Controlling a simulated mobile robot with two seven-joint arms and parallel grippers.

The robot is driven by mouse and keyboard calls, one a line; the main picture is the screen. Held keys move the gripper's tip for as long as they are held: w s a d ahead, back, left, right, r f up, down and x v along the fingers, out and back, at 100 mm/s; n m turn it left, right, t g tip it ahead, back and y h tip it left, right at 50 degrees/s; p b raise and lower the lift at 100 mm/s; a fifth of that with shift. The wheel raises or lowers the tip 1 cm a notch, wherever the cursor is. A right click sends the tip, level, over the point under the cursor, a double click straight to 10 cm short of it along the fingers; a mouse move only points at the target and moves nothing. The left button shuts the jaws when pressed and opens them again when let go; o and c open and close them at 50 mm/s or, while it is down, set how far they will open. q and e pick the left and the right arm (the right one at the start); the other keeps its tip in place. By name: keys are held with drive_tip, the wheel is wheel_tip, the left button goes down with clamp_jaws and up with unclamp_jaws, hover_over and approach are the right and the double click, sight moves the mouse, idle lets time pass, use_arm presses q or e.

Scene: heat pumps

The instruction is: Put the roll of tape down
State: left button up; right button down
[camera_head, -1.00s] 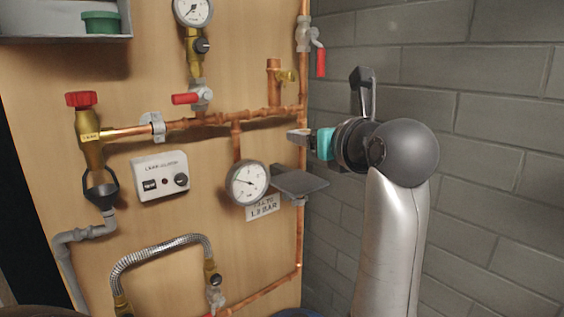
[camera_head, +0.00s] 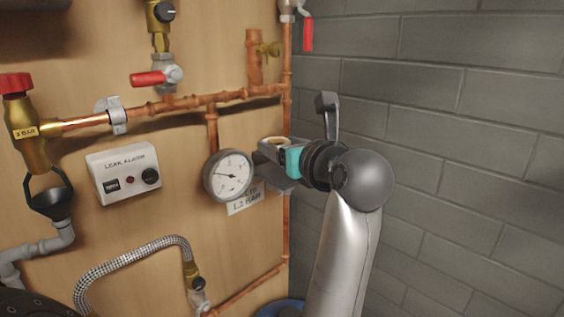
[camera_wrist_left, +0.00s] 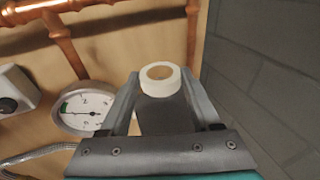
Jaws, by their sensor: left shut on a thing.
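The roll of tape is a short cream-white ring with a tan core. In the left wrist view the roll of tape (camera_wrist_left: 166,74) sits at the fingertips of my left gripper (camera_wrist_left: 163,92), between the two fingers. In the head view the roll (camera_head: 274,142) shows only in part above my left gripper (camera_head: 270,156), which is shut on it. A small dark grey shelf (camera_head: 283,183) is just below the gripper, right of the round gauge, and mostly covered by it. I cannot tell whether the roll touches the shelf. My right gripper is not in view.
The round pressure gauge (camera_head: 229,175) is close to the left of the gripper. Copper pipes (camera_head: 225,97) run above, and a vertical one passes behind the shelf. A leak alarm box (camera_head: 124,172) is further left. A grey block wall (camera_head: 450,150) stands on the right.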

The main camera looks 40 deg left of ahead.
use_arm(q)
wheel_tip(320, 180, down, 2)
drive_tip(key=shift+f, duration=0.55)
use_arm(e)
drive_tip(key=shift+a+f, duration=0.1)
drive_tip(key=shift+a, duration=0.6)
use_arm(q)
drive_tip(key=shift+f, duration=0.1)
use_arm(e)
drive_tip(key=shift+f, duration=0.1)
use_arm(q)
drive_tip(key=shift+f+b, duration=0.2)
drive_tip(key=shift+b, duration=0.15)
drive_tip(key=o, duration=1)
drive_tip(key=shift+r, duration=0.1)
drive_tip(key=shift+o, duration=0.2)
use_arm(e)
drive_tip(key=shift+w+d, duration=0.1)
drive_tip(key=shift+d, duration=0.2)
